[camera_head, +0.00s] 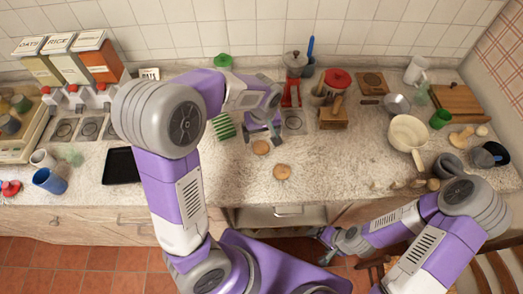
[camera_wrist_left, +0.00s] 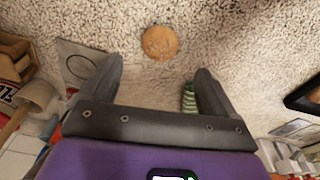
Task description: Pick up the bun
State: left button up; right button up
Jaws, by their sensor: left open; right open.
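Two round, brown, bun-like things lie on the speckled counter in the head view. One bun (camera_head: 261,147) is just in front of my left gripper (camera_head: 263,138), and the other bun (camera_head: 282,172) is nearer the counter's front edge. In the left wrist view one round brown bun (camera_wrist_left: 160,42) lies beyond the open fingers of my left gripper (camera_wrist_left: 156,75), roughly centred between them and not touched. My left gripper is open and empty above the counter. My right gripper (camera_head: 328,245) is low in front of the counter, away from the buns, and looks empty.
A green striped rack (camera_head: 223,126) stands left of my left gripper. A wooden block (camera_head: 334,114), a red grinder (camera_head: 292,92) and a pale pan (camera_head: 407,133) are to the right. A black tray (camera_head: 121,166) lies left. The counter around the buns is clear.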

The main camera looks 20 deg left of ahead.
aim_at(261, 145)
pick_arm(q)
jog(key=f, duration=0.2)
jog(key=f+b, duration=0.1)
jog(key=f, duration=0.4)
jog(key=shift+w+a+f, duration=0.2)
jog(key=shift+w+f, duration=0.05)
jog(key=shift+f, duration=0.15)
jog(key=shift+c, duration=0.3)
jog(key=c, duration=1.1)
jog(key=shift+r, duration=0.1)
